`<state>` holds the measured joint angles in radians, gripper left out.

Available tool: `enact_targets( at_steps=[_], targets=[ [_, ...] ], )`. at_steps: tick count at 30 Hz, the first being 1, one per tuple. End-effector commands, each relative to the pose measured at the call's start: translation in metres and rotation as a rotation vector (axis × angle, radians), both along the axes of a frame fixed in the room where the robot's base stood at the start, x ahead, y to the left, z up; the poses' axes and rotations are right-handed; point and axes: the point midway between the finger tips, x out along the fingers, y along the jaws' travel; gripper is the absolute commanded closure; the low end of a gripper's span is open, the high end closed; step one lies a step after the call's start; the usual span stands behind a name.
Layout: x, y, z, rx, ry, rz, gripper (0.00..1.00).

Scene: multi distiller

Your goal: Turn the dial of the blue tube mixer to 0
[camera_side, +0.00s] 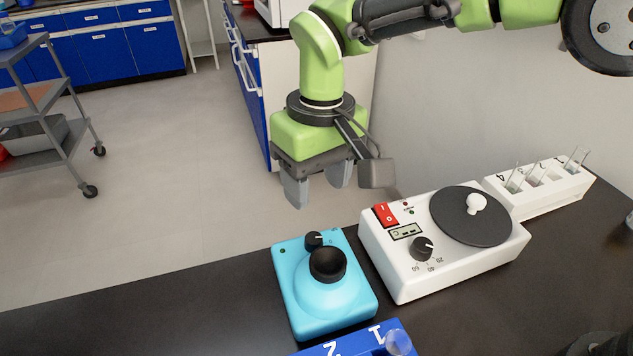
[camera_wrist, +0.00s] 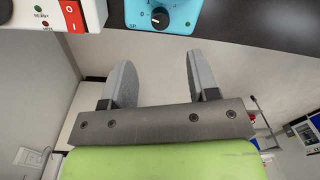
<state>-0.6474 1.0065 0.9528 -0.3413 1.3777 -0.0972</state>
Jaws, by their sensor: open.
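The blue tube mixer (camera_side: 325,289) stands on the dark table in the side view, with a black cup on top. Its small black dial (camera_side: 314,240) sits at the edge facing my gripper, beside a small green light. In the wrist view the mixer (camera_wrist: 182,24) is at the top edge, and its dial (camera_wrist: 159,17) has a white pointer line and a "0" mark on its left. My gripper (camera_side: 320,192) is above and behind the mixer, apart from it. In the wrist view its two fingers (camera_wrist: 158,75) are spread with nothing between them.
A white device (camera_side: 445,266) with a black disc, red switch and dial stands right of the mixer. A white rack (camera_side: 545,192) with glass tubes is behind it. A blue rack (camera_side: 365,342) is at the front edge. Bare table (camera_side: 150,320) lies left of the mixer.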

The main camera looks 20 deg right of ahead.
Motion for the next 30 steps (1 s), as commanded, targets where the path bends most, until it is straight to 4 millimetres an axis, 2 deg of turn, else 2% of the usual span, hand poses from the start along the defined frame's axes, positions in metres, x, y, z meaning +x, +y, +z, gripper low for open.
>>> enact_targets(
  at_steps=[2, 9, 11, 14, 24, 30],
  targets=[
    [-0.001, 0.000, 0.000, 0.000, 0.001, -0.038, 0.46],
    [-0.003, 0.000, -0.001, 0.000, 0.003, -0.349, 0.46],
    [-0.003, 0.000, -0.004, -0.001, 0.002, -0.383, 0.46],
    [-0.003, 0.000, -0.015, -0.004, 0.004, -0.395, 0.46],
    [-0.003, 0.003, -0.077, -0.003, 0.003, -0.393, 0.46],
    [-0.003, 0.004, -0.096, -0.002, 0.002, -0.394, 0.46]
  ],
)
